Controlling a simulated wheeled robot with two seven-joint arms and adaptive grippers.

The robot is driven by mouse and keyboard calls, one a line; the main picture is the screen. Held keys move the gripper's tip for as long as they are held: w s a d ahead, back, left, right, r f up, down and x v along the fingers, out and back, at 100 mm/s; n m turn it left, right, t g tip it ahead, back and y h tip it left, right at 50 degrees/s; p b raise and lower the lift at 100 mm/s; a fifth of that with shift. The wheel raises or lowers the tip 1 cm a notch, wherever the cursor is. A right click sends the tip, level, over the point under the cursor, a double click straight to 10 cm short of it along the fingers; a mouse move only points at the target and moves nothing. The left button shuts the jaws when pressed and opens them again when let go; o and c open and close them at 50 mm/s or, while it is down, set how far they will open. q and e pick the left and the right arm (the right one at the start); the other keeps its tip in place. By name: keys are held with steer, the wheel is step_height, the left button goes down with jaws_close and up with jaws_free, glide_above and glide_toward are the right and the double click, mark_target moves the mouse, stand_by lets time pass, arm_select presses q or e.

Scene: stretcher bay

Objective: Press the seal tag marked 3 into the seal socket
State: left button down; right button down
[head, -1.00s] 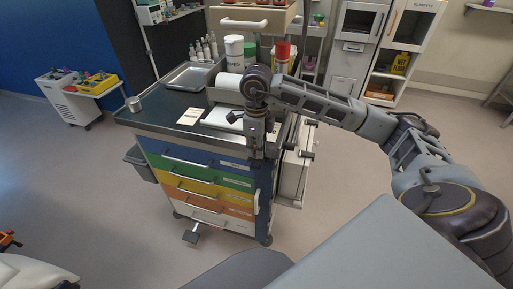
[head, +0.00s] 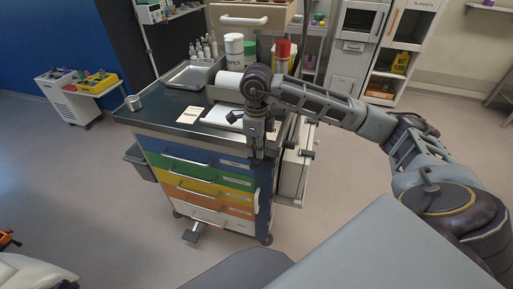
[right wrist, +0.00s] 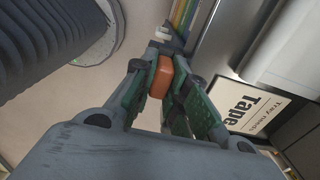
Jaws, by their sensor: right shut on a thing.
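My right gripper (head: 257,152) is at the front right corner of the drawer cart, pointing down beside the coloured drawer fronts. In the right wrist view my right gripper (right wrist: 160,82) is shut on a small orange piece, which looks like the seal tag (right wrist: 161,76). No number can be read on it. A small white part (right wrist: 165,34) shows just beyond the fingertips against the cart; I cannot tell whether it is the seal socket. The tag appears apart from it. My left gripper is not in view.
The drawer cart (head: 205,162) has blue, green, yellow, orange and white drawers. On its top are a steel tray (head: 187,77), a small metal cup (head: 133,103), a paper card (head: 188,115) and bottles. The right wrist view shows a "Tape" label (right wrist: 250,107). Open floor lies around the cart.

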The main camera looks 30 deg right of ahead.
stand_by(0.4)
steer(key=c, duration=1.3)
jaws_free()
steer(key=shift+s, duration=0.1)
steer(key=shift+c, duration=0.2)
steer(key=shift+o, duration=1.4)
steer(key=shift+d, duration=0.1)
steer(key=shift+r, duration=0.2)
steer(key=shift+r+p, duration=1.9)
steer(key=shift+r, duration=1.35)
